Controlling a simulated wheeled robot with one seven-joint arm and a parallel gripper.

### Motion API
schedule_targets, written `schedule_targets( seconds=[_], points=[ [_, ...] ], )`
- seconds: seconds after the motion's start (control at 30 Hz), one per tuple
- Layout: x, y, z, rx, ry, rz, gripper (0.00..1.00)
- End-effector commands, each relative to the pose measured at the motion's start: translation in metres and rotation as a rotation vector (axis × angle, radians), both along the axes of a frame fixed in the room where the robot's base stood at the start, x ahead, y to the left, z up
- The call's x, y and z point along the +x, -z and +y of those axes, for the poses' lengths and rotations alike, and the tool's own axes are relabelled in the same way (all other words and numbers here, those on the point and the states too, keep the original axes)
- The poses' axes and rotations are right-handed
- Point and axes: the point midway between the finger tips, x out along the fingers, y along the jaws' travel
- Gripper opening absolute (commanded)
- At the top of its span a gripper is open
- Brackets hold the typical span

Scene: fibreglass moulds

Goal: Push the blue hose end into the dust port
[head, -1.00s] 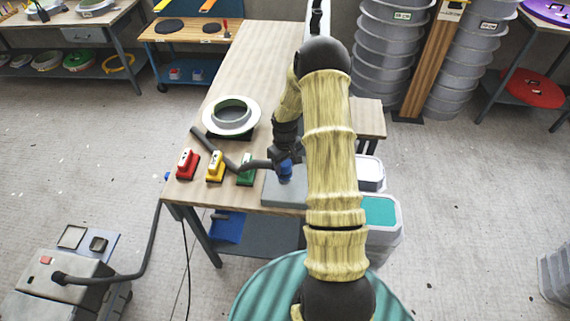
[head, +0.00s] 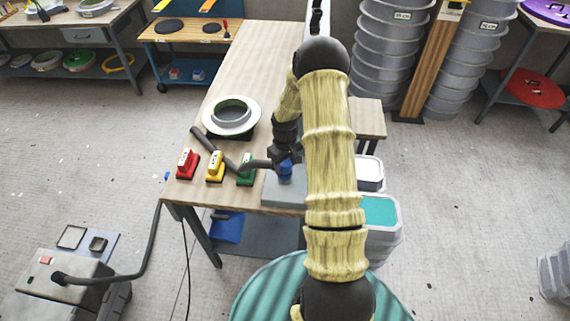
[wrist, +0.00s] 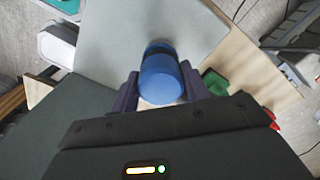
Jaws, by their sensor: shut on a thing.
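The blue hose end (head: 285,171) is held in my gripper (head: 286,158) over a grey block (head: 283,192) at the table's near edge. In the wrist view the blue hose end (wrist: 160,80) sits between the two fingers (wrist: 158,95), with a dark band at its far side and the flat grey face (wrist: 110,30) beyond. The dust port's opening is not visible; I cannot tell whether the end touches or enters it.
Red (head: 186,163), yellow (head: 215,166) and green (head: 245,170) blocks stand left of the grey block, close to the hose. A white ring mould (head: 231,130) stands behind them. The back of the wooden table (head: 255,70) is clear. Lidded tubs (head: 381,212) stand to the right.

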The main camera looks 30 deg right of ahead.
Motion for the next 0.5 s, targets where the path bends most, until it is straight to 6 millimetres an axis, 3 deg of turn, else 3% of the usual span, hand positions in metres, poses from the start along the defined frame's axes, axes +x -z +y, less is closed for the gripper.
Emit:
schedule_targets(
  seconds=[0.5],
  points=[
    [0.0001,0.0068,0.0000,0.000,0.000,0.000,0.26]
  ],
)
